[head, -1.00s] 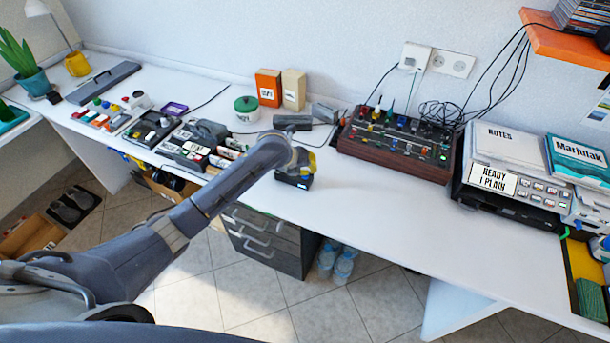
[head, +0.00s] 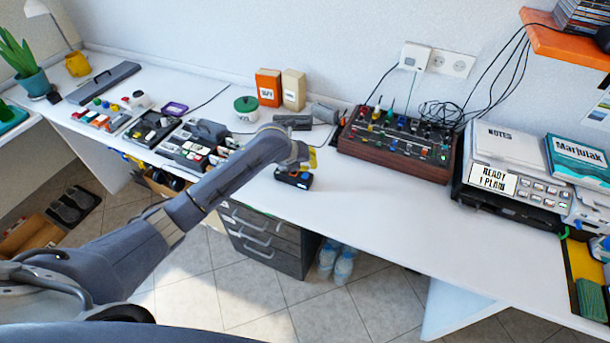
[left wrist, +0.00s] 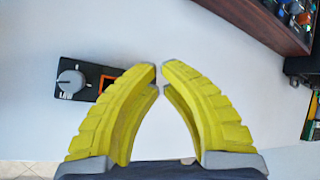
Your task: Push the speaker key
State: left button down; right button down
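I cannot make out a key marked as the speaker key in either view. A small black box (head: 294,179) sits on the white table near its front edge. In the left wrist view this box (left wrist: 88,78) shows a grey round knob and an orange-rimmed square, partly covered by a finger. My left gripper (left wrist: 159,68) has yellow fingers whose tips come nearly together with nothing between them. It is above the table, beside the box. In the head view its yellow finger (head: 312,158) shows just behind the box. My right gripper is out of view.
A wooden-sided mixer (head: 395,145) with coloured knobs stands right of the gripper. A printer-like device (head: 510,188) with several keys is further right. Several small panels with coloured switches (head: 195,146) lie left. The table between the black box and the printer is clear.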

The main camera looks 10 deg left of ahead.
aim_at(308, 174)
pick_arm(q)
jog(key=shift+r, duration=2.65)
